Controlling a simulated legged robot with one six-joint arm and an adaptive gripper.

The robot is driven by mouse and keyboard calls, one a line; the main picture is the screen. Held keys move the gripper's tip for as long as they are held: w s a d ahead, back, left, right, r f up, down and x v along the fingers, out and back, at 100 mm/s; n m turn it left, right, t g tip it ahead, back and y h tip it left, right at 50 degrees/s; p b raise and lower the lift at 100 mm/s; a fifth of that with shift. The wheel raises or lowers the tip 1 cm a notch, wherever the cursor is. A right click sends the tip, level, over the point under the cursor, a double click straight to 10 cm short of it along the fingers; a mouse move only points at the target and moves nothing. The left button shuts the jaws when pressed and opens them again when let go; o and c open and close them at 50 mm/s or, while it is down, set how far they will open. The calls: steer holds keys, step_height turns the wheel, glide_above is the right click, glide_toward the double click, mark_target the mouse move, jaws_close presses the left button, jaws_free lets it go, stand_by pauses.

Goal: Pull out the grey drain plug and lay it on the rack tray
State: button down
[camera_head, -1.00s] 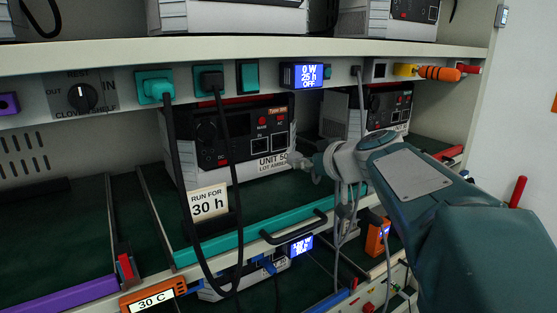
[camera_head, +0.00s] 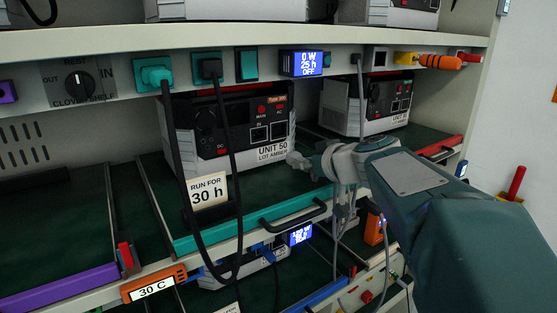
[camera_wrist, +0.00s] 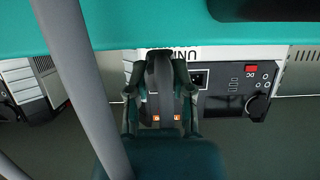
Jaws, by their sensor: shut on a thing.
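My gripper (camera_head: 300,160) is in front of the lower right corner of the unit (camera_head: 212,148) labelled UNIT 50. In the wrist view its fingers (camera_wrist: 160,85) are closed around a dark grey body (camera_wrist: 162,72), which appears to be the drain plug. Its far end is hard to make out, and I cannot tell whether it touches a socket. A grey cable (camera_wrist: 85,90) crosses the left of the wrist view. The rack tray (camera_head: 165,180) has a dark green floor, a teal front edge (camera_head: 225,231) and a black handle.
A RUN FOR 30 h card (camera_head: 208,191) stands on the tray. Two black cables hang from teal sockets (camera_head: 155,76) across the tray's front. Another grey cable (camera_head: 361,95) drops from the upper rail. A second unit (camera_head: 370,105) stands at the right. Tray floor shows bare in front of UNIT 50.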

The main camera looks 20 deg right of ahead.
steer(key=shift+f, duration=0.4)
steer(key=shift+c, duration=2.1)
jaws_free()
steer(key=shift+s, duration=0.1)
steer(key=v, duration=0.7)
steer(key=shift+s+r, duration=0.1)
steer(key=shift+s, duration=0.05)
